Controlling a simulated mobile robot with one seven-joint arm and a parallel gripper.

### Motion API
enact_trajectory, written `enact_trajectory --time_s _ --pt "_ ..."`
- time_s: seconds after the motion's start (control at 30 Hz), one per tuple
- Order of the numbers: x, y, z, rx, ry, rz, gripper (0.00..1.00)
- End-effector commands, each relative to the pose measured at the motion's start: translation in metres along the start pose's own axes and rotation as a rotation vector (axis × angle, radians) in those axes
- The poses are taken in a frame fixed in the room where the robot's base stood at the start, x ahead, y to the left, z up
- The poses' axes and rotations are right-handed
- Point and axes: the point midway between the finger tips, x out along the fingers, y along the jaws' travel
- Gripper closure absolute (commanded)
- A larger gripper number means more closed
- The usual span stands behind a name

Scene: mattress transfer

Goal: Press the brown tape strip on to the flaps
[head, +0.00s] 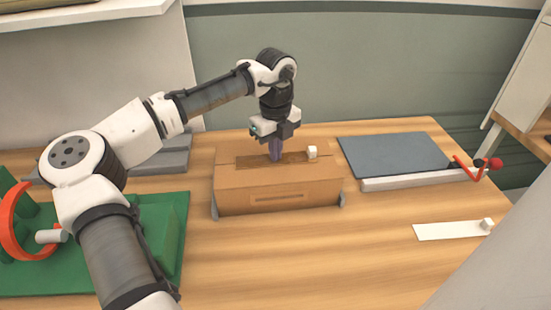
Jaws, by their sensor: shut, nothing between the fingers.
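A brown cardboard box (240,191) stands on the wooden table with its top flaps closed. The brown tape strip (295,157) lies along the top of the box, with a small white block (312,152) at its right end. My gripper (276,158) points down at the middle of the strip, shut and with nothing between its fingers. Its tips are at or just above the strip; I cannot tell whether they touch. The gripper hides part of the strip behind it.
Grey brackets (342,200) flank the box. A green fixture (165,235) with an orange ring (12,215) stands at left. A dark blue board (395,153) with a red-knobbed arm (495,164) lies at right. A white strip (445,231) lies at front right. The front middle table is clear.

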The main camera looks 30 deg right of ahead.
Motion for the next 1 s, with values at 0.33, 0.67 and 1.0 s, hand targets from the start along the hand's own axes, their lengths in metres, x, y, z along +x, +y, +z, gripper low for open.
enact_trajectory --time_s 0.33,0.67,1.0 --pt "-0.023 0.0 0.0 0.001 0.001 -0.001 1.0" --pt "-0.048 0.0 0.0 0.0 0.001 -0.001 1.0" --pt "-0.07 0.0 0.0 0.0 0.001 -0.001 1.0"
